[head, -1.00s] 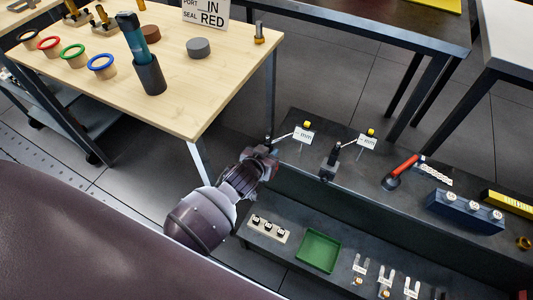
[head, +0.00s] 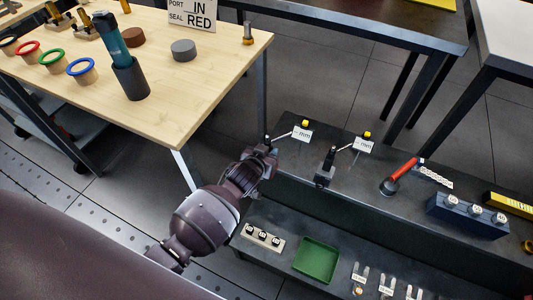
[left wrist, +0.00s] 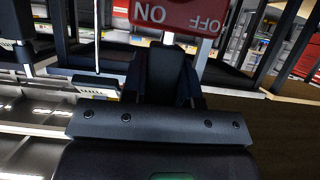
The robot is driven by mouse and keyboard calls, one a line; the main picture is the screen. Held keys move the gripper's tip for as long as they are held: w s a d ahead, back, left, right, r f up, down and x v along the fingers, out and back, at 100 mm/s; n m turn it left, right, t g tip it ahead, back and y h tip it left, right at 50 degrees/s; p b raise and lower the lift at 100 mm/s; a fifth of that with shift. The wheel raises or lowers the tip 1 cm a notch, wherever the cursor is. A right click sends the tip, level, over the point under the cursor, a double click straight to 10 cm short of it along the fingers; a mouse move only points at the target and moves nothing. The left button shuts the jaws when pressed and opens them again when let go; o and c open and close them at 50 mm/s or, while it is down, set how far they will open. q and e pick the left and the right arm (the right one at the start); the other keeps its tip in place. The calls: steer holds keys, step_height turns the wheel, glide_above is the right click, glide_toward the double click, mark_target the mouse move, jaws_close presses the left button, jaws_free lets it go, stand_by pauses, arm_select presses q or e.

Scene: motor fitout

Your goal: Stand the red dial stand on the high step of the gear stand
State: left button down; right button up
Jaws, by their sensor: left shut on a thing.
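My left gripper (head: 266,151) is shut on the red dial stand (head: 302,134) at the left end of the gear stand's high step (head: 345,187). In the head view its short post, slanting arm, white "mm" plate and yellow top show; my gripper hides most of its base. In the left wrist view the red face of the dial stand (left wrist: 190,14) with ON and OFF lettering shows at the top, between the dark fingers. I cannot tell whether its base touches the step. My right gripper is not in view.
A second dial stand (head: 325,172) with a dark base stands close to the right on the same step. Farther right are a red-handled tool (head: 400,173) and a blue block (head: 467,217). A green tray (head: 316,260) is on the lower step.

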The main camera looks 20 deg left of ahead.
arm_select(q)
steer(key=shift+b+x, duration=0.35)
steer(key=shift+x, duration=0.55)
steer(key=r+b+x, duration=0.1)
steer(key=b+x, duration=0.1)
steer(key=x, duration=0.4)
steer(key=shift+w, duration=0.5)
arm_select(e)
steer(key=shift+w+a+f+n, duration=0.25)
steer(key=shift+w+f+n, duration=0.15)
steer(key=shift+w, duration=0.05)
arm_select(q)
steer(key=shift+r, duration=0.1)
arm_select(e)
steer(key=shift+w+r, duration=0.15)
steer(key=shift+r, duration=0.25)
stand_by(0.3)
arm_select(q)
steer(key=shift+f, duration=0.45)
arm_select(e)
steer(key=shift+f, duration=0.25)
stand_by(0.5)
